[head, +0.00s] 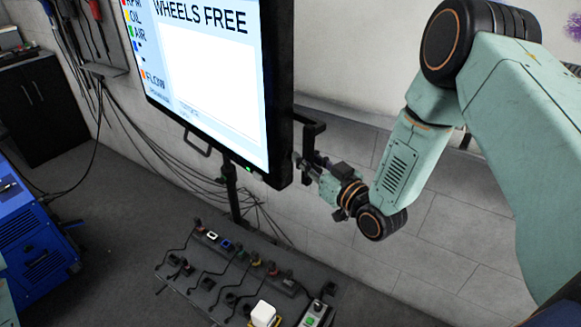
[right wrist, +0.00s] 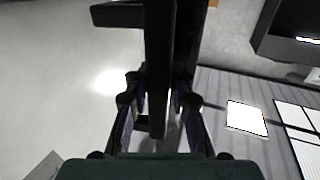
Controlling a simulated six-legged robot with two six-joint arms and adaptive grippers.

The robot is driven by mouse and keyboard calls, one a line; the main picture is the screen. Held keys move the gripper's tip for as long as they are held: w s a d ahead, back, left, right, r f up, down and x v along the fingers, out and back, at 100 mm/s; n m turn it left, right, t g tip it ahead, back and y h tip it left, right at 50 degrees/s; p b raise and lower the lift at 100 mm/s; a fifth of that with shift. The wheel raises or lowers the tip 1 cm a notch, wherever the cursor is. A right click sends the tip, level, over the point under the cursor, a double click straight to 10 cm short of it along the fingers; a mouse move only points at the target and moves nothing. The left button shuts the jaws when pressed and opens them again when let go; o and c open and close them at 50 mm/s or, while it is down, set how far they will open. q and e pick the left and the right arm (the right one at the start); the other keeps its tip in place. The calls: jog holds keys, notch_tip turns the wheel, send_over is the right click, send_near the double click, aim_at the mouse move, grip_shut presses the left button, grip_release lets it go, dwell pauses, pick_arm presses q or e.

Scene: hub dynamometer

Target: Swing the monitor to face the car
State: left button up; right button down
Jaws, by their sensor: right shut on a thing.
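The monitor (head: 215,65) is a large flat screen reading "WHEELS FREE" in a black frame, upper middle of the head view. Its screen is turned toward the camera and somewhat left. It stands on a dark post (head: 231,190). A black bracket-like handle (head: 312,132) sticks out at its right edge. My right gripper (head: 308,165) is at that handle, beside the monitor's lower right corner. In the right wrist view the fingers (right wrist: 160,105) are closed around a black bar (right wrist: 158,45). The exact contact is dark. My left gripper and the car are not seen.
A low board with sockets, plugs and cables (head: 190,285) lies below the monitor. A blue cabinet (head: 35,235) stands at left, with a black cupboard (head: 38,110) behind. Cables hang along the brick wall (head: 440,230). Grey floor (head: 115,245) is clear between cabinet and board.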

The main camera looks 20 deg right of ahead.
jog(key=w+d, duration=0.4)
jog(key=d, duration=0.4)
jog(key=shift+d+f, duration=0.2)
jog(key=shift+d, duration=0.1)
jog(key=c, duration=1.6)
grip_release()
jog(key=o, duration=0.4)
jog(key=shift+s+d+r, duration=0.1)
jog(key=shift+s+r, duration=0.05)
jog(key=shift+s, duration=0.2)
jog(key=v, duration=1.1)
jog(key=shift+s, duration=0.35)
